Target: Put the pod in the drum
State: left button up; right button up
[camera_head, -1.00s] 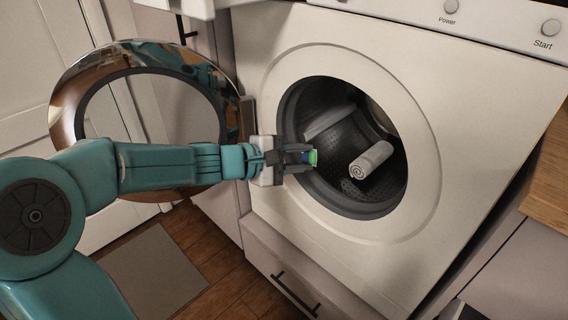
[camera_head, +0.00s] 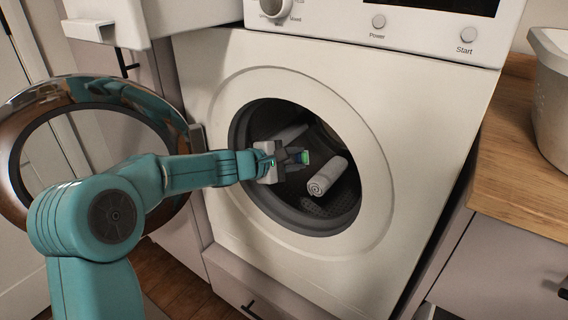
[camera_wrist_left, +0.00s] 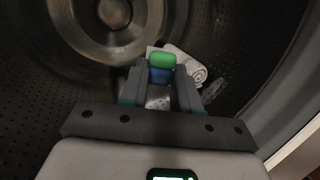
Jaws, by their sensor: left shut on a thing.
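The pod (camera_head: 304,157), green and blue, is between the fingers of my left gripper (camera_head: 297,160), which is shut on it. In the left wrist view the pod (camera_wrist_left: 161,66) shows its green top and blue part between the two grey fingers (camera_wrist_left: 158,88). The gripper is at the opening of the washing machine drum (camera_head: 318,207), with its fingers inside the round mouth. A rolled white towel (camera_head: 328,175) lies in the drum just right of the gripper. My right gripper is not in view.
The round door (camera_head: 22,190) stands open at the left, behind my left arm. The detergent drawer (camera_head: 105,22) is pulled out at upper left. A grey basket (camera_head: 552,100) stands on the wooden counter (camera_head: 515,150) at right.

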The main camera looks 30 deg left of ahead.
pick_arm(q)
jog(key=w+f+p, duration=0.1)
jog(key=w+p, duration=0.2)
jog(key=w, duration=0.5)
jog(key=shift+d+f, duration=0.3)
jog(key=o, duration=0.8)
jog(key=shift+s, duration=0.1)
jog(key=v, duration=1.6)
jog(key=shift+r, duration=0.15)
jog(key=shift+s+a, duration=0.1)
jog(key=shift+s, duration=0.05)
